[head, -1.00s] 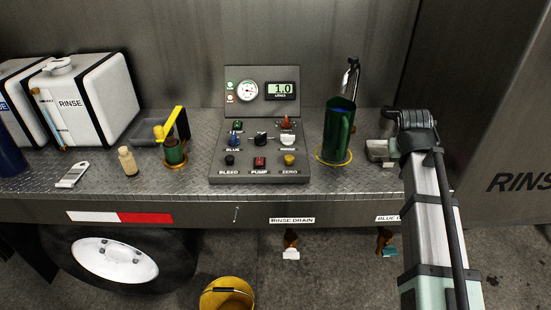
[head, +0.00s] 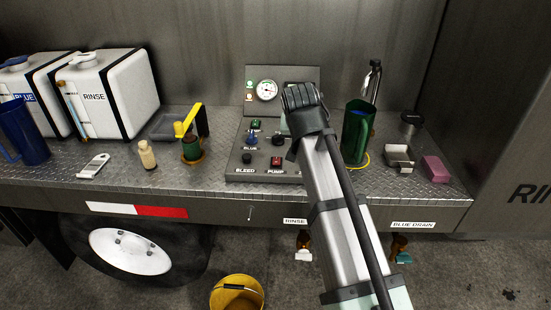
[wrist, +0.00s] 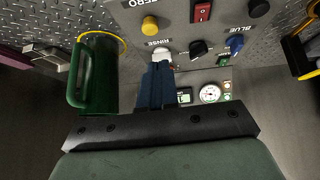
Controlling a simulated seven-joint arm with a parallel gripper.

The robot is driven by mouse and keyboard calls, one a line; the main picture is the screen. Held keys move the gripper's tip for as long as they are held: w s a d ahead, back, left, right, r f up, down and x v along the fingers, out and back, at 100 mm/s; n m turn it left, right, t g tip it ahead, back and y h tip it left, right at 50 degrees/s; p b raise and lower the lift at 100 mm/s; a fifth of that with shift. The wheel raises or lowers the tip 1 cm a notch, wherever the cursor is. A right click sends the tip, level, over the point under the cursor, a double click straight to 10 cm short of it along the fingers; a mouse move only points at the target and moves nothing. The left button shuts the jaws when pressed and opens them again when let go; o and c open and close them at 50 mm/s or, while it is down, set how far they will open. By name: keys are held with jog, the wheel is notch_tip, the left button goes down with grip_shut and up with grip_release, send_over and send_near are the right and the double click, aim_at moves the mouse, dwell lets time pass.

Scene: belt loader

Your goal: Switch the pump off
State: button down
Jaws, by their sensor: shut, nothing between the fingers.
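The red pump switch (head: 277,162) sits in the front row of the grey control panel (head: 236,172), above the PUMP label. It also shows at the top of the wrist view (wrist: 202,11). I cannot read its position. My gripper (wrist: 159,64) is shut and empty, its blue fingers over the panel. In the wrist view the fingertips are beside the white rinse knob (wrist: 162,53); I cannot tell if they touch it. The switch is beyond the fingertips, up and to the right. In the head view my arm hides the fingers, the zero button and the panel's right side.
A green jug (head: 357,133) stands close right of the panel. The black bleed button (head: 247,158), a blue knob (head: 251,140) and a black knob (wrist: 199,47) surround the switch. A yellow-handled hand pump (head: 190,135) stands to the left. A gauge (head: 266,90) is behind.

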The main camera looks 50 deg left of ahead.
jog(key=s+a+r, duration=0.1)
jog(key=s+a, duration=0.3)
jog(key=s, duration=0.2)
jog(key=shift+s+r+y, duration=0.15)
jog(key=shift+r+y, duration=0.1)
jog(key=shift+y, duration=0.05)
send_over(276, 162)
jog(key=s+d, duration=0.1)
notch_tip(276, 162, down, 8)
jog(key=shift+f, duration=0.2)
jog(key=shift+s+d+f, duration=0.1)
jog(key=shift+d+f, duration=0.05)
jog(key=shift+f, duration=0.4)
jog(key=shift+s+d+f, duration=0.1)
jog(key=shift+f, duration=1.15)
jog(key=shift+s, duration=0.1)
